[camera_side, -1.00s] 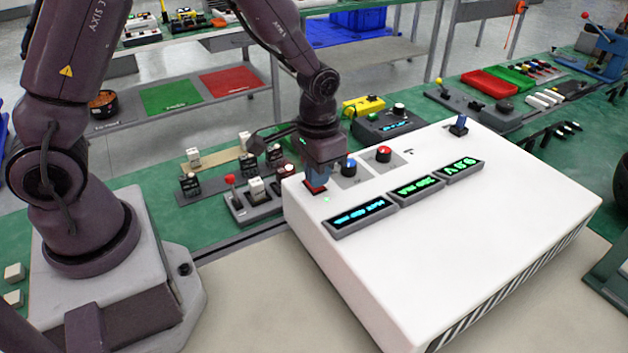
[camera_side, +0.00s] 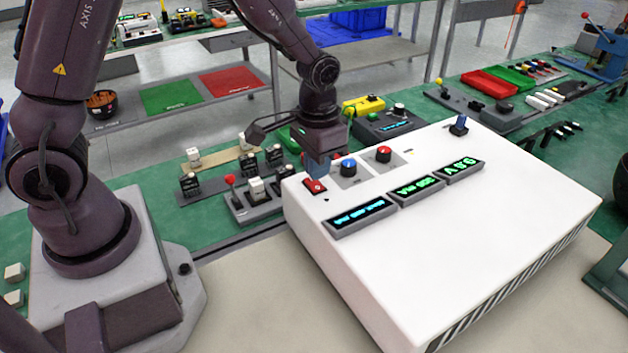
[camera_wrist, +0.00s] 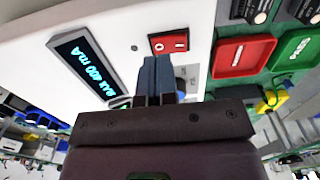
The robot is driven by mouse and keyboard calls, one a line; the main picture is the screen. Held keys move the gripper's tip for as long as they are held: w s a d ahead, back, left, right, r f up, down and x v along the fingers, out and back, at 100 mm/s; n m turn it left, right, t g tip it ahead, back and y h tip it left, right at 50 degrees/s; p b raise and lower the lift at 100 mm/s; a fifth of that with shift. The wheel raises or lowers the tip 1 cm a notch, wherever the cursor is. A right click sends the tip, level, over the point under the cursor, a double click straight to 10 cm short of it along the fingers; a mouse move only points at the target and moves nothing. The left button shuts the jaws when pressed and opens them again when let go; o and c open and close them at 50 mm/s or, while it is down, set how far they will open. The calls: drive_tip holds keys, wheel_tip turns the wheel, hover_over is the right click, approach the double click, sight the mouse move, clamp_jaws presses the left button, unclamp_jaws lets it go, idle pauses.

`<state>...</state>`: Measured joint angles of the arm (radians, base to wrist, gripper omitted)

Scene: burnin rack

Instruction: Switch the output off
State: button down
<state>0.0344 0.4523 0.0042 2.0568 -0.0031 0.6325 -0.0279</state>
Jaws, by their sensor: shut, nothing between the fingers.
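The white power supply (camera_side: 470,225) lies on the bench with three lit displays on top. A small indicator (camera_side: 326,199) beside the switch is dark. My gripper (camera_side: 318,174) is shut and empty, its blue fingertips just above and behind the switch, apparently clear of it. In the wrist view the shut fingers (camera_wrist: 155,62) point toward the switch.
A blue knob (camera_side: 348,167) and a red knob (camera_side: 384,153) stand close right of my gripper. Small switch boxes (camera_side: 256,190) stand left of the supply. The supply's front top is clear.

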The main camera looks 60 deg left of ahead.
sight(317, 187)
drive_tip(key=shift+r, duration=2.2)
drive_tip(key=s+a+r+t, duration=0.1)
drive_tip(key=s+r+t, duration=0.4)
drive_tip(key=s+r, duration=1)
drive_tip(key=shift+s+r+t, duration=0.3)
drive_tip(key=shift+s, duration=0.15)
drive_tip(key=shift+a, duration=0.1)
